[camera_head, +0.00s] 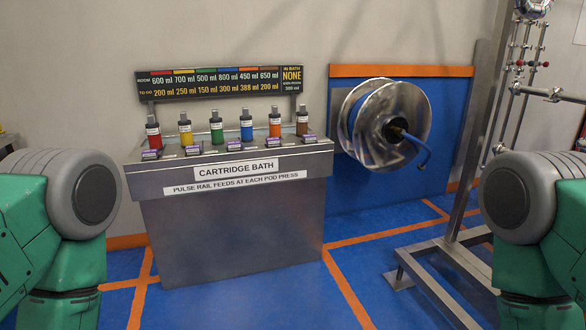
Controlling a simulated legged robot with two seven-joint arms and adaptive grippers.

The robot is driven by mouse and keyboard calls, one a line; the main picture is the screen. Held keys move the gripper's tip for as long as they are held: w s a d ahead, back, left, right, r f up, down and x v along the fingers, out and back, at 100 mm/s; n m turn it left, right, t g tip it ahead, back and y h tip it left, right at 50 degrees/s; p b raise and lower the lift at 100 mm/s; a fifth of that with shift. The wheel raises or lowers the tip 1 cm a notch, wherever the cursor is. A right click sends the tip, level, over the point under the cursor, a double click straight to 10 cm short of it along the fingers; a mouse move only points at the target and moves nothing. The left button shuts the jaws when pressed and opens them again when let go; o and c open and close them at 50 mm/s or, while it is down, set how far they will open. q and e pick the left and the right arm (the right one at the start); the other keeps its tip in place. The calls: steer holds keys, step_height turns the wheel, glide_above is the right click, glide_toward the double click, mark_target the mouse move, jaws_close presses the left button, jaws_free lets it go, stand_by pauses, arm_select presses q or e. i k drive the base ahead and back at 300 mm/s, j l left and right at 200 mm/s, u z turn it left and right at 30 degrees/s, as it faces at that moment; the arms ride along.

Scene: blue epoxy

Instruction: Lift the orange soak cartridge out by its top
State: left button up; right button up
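The orange soak cartridge (275,127) stands upright in the top of the steel cartridge bath (235,230), fifth from the left in a row of several cartridges. It has a dark top, and its lower end is hidden in the bath. A blue cartridge (246,130) stands to its left and a brown one (302,125) to its right. Green, yellow and red cartridges stand farther left. Only green and grey parts of my arms show at the left and right edges. Neither gripper is in view.
Small purple-topped pods (273,143) line the bath's front edge. A display board (220,83) behind the cartridges reads "IN BATH NONE". A hose reel (385,125) hangs on the wall to the right. A metal stand (445,260) is farther right. The blue floor before the bath is clear.

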mark_target(275, 118)
steer(key=i, duration=2.15)
